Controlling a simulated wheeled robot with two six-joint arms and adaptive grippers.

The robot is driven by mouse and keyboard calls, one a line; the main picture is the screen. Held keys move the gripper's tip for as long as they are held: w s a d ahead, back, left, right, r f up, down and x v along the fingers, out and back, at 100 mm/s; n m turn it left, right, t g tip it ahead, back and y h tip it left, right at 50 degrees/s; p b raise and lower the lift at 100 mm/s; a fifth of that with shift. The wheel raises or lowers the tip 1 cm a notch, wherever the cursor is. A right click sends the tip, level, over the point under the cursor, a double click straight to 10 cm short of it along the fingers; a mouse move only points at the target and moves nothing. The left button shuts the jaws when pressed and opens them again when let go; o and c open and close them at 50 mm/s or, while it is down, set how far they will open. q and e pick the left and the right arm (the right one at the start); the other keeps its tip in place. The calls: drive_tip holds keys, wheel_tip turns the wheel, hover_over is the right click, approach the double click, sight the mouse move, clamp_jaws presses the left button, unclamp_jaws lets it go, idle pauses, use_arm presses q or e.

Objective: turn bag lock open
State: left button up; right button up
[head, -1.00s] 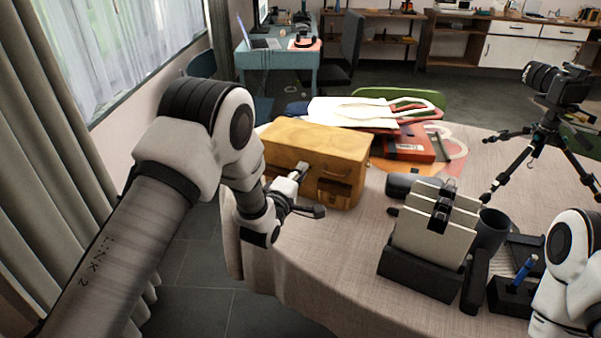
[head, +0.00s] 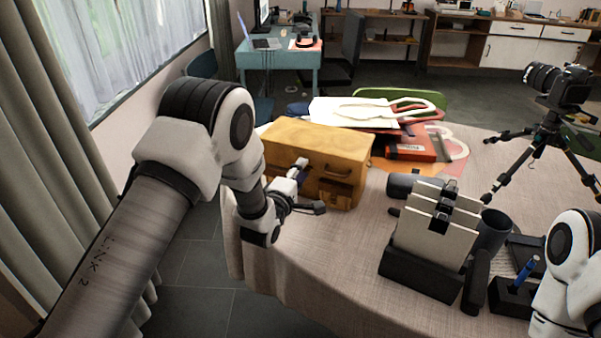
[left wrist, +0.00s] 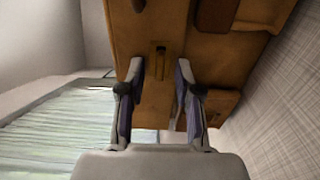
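The bag (head: 326,145) is a boxy orange-brown case on the left part of the table. It has a handle and a darker pocket on its front. In the left wrist view the bag (left wrist: 160,22) fills the upper middle, and its small lock (left wrist: 158,62) shows as a narrow upright piece. My left gripper (head: 309,185) is at the bag's front. In the left wrist view my left gripper (left wrist: 160,68) is open, with one finger on each side of the lock and a gap to both. My right gripper is out of view.
A dark holder with upright pale panels (head: 431,229) stands right of the bag. A red box (head: 411,147) and white-handled items (head: 365,113) lie behind it. A camera tripod (head: 541,135) stands at the right. The tablecloth's front left is bare.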

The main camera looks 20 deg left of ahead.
use_arm(q)
drive_tip(key=shift+s, duration=0.1)
drive_tip(key=s+a, duration=0.1)
drive_tip(key=s, duration=1)
drive_tip(key=shift+s, duration=0.4)
drive_tip(key=shift+a, duration=0.1)
